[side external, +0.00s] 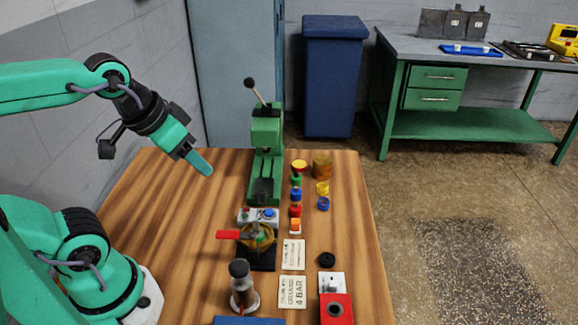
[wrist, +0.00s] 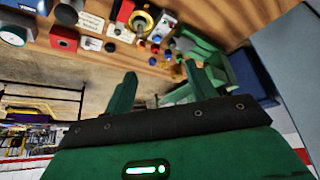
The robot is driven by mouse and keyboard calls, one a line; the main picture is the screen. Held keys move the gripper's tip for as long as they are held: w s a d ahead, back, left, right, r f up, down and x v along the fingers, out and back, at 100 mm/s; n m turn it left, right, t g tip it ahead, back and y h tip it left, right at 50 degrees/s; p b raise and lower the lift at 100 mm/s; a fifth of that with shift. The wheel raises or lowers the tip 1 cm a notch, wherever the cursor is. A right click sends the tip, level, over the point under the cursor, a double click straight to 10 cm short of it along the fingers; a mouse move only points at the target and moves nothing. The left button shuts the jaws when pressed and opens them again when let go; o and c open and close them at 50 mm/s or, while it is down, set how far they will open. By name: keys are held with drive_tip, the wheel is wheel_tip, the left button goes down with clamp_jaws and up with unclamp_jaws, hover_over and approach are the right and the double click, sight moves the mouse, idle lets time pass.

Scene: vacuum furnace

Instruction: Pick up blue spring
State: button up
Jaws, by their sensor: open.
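Two small blue pieces stand on the wooden table in the side external view. One blue piece (side external: 323,203) is in the right row, in front of a yellow piece (side external: 322,188). The other blue piece (side external: 296,194) is in the left row, between a green piece (side external: 296,180) and a red piece (side external: 295,210). They are too small to tell which is the spring. My gripper (side external: 207,168) is raised above the table, left of the green press and well apart from both pieces. In the wrist view my gripper (wrist: 160,70) is open and empty, with small coloured pieces beyond its fingertips.
The green lever press (side external: 266,145) stands between my gripper and the coloured pieces. An amber jar (side external: 322,168) stands behind the right row. A red-handled valve (side external: 257,238), a gauge-like cylinder (side external: 242,286) and cards (side external: 293,254) are nearer. The table's left side is clear.

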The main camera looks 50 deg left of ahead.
drive_tip(key=w+d+f+n+g, duration=0.1)
drive_tip(key=w+n, duration=0.2)
drive_tip(key=w, duration=0.5)
drive_tip(key=w+d+n+g, duration=0.1)
drive_tip(key=w+n+g, duration=0.15)
drive_tip(key=w, duration=0.55)
drive_tip(key=w+d+f+n+g, duration=0.1)
drive_tip(key=w+d+f+n, duration=0.1)
drive_tip(key=w+f, duration=0.5)
drive_tip(key=w+d+f+n+g, duration=0.1)
drive_tip(key=w+d+f+n, duration=0.1)
drive_tip(key=w+f, duration=0.5)
drive_tip(key=shift+w+d+f+n, duration=0.2)
drive_tip(key=shift+d+f+n, duration=0.1)
drive_tip(key=shift+f+n, duration=0.5)
drive_tip(key=shift+f, duration=1.25)
